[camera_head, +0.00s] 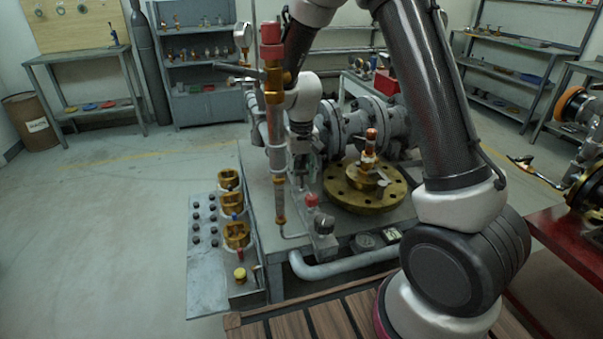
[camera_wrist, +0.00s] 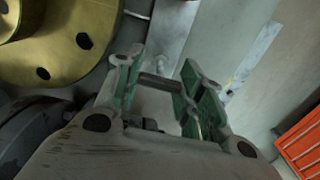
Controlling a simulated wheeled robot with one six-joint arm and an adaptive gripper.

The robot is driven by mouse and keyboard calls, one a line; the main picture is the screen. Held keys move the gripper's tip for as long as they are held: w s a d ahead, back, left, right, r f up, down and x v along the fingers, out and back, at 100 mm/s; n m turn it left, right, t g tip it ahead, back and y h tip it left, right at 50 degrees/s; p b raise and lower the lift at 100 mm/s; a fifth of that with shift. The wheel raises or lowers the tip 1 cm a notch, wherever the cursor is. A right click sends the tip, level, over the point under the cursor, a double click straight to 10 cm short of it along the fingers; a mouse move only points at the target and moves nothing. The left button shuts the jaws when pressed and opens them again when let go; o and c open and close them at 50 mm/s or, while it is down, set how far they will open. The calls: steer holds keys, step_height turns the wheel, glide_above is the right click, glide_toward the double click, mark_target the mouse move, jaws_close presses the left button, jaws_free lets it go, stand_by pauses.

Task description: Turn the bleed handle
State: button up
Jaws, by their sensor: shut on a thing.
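My gripper (camera_head: 301,172) points down beside the upright copper and steel pipe, over the grey bench. In the wrist view my gripper (camera_wrist: 160,72) has its two green-padded fingers a little apart, with a short dark bar (camera_wrist: 160,88) between them. The bar looks like the bleed handle; its ends are hidden by the fingers. In the head view the arm, fingers and pipe crowd together, and the handle cannot be made out there.
A brass flange (camera_head: 365,187) lies just right of my gripper. A red knob (camera_head: 312,199) and small valve body (camera_head: 325,240) stand below. A panel with brass fittings (camera_head: 236,234) is at left. A red bench (camera_head: 570,240) stands at right. Open floor lies left.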

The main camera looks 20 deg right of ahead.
steer(key=shift+w, duration=0.1)
stand_by(0.3)
steer(key=o, duration=1)
steer(key=shift+o, duration=0.2)
step_height(320, 180, up, 12)
